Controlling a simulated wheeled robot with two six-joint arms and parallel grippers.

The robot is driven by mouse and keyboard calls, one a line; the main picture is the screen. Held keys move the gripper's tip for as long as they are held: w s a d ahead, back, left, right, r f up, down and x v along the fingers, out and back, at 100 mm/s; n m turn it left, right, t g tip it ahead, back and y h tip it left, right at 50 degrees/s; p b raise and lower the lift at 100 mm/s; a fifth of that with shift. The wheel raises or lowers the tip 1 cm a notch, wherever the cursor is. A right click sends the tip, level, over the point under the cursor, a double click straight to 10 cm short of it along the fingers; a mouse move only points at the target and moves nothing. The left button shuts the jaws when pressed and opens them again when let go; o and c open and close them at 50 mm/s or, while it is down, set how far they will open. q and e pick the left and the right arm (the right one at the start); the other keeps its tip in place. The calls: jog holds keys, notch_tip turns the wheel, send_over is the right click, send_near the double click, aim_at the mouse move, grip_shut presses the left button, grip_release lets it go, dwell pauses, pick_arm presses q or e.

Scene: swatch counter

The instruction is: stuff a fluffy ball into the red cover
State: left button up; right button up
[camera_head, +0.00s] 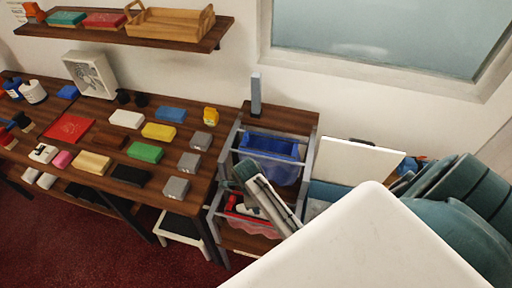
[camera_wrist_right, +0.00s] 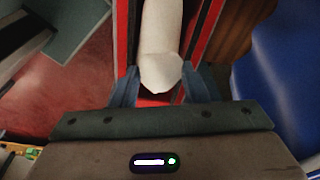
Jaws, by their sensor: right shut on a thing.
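In the right wrist view my right gripper (camera_wrist_right: 160,85) is shut on a pale white, rounded thing (camera_wrist_right: 161,72) between its two dark fingers. I cannot tell for sure if it is the fluffy ball. Red and black strips (camera_wrist_right: 207,30) run along both sides of it, and some red shows beneath. In the head view a red piece (camera_head: 240,207) with white parts is in the cart's lower level, partly hidden by grey bars. A flat red square (camera_head: 68,127) lies on the counter. I cannot tell which red thing is the cover. My left gripper is not in view.
A blue bin (camera_head: 268,150) sits in the cart and also shows in the right wrist view (camera_wrist_right: 287,85). The dark counter (camera_head: 103,108) holds several coloured blocks and a white fan-like box (camera_head: 90,73). A shelf (camera_head: 165,40) above holds a wooden tray (camera_head: 170,22). Red carpet lies below.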

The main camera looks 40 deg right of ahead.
jog(key=shift+f, duration=0.1)
jog(key=o, duration=0.7)
jog(key=shift+o, duration=0.5)
jog(key=o, duration=0.5)
jog(key=shift+r, duration=3)
